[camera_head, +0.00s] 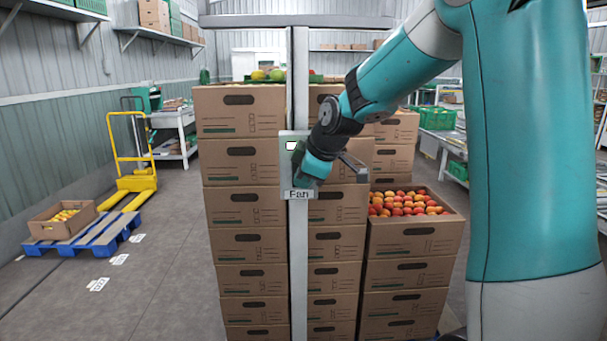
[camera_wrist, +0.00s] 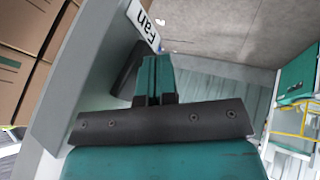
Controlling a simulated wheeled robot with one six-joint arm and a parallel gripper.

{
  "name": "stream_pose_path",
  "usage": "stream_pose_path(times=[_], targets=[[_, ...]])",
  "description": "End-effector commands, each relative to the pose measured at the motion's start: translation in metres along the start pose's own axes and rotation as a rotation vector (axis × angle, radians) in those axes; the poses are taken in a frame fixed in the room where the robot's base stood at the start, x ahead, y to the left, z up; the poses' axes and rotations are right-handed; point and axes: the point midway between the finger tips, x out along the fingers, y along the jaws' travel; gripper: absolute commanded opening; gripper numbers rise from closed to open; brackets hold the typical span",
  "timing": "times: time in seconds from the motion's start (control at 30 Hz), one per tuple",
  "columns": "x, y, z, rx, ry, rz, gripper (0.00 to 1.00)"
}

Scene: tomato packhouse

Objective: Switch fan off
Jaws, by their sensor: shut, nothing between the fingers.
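A grey switch box (camera_head: 287,168) is fixed to a pale upright post in the head view. It has a small lit whitish-green square (camera_head: 292,146) near its top and a "Fan" label (camera_head: 299,195) at its foot. My gripper (camera_head: 299,168) is at the front of the box, covering much of its face. In the wrist view, my gripper (camera_wrist: 155,72) has its green fingers shut and empty. The label (camera_wrist: 143,24) lies just beyond the fingertips. A dark part (camera_wrist: 127,72) on the box face is beside the fingers, partly hidden; I cannot tell whether they touch.
The post (camera_head: 298,255) stands before stacked cardboard boxes (camera_head: 243,205). An open box of tomatoes (camera_head: 415,236) is at the right. A blue pallet (camera_head: 85,236) and a yellow pallet truck (camera_head: 135,165) stand at the left, with clear floor between them and the stacks.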

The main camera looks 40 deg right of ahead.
Motion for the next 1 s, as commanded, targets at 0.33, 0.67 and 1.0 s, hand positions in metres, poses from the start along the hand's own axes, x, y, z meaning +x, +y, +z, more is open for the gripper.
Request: stream_pose_path(times=[0.33,0.67,1.0], targets=[[0.002,0.004,0.001,0.001,0.0,0.0,0.0],[0.009,0.006,0.002,-0.028,0.015,0.073,0.0],[0.003,0.009,0.0,-0.026,0.014,0.07,0.0]])
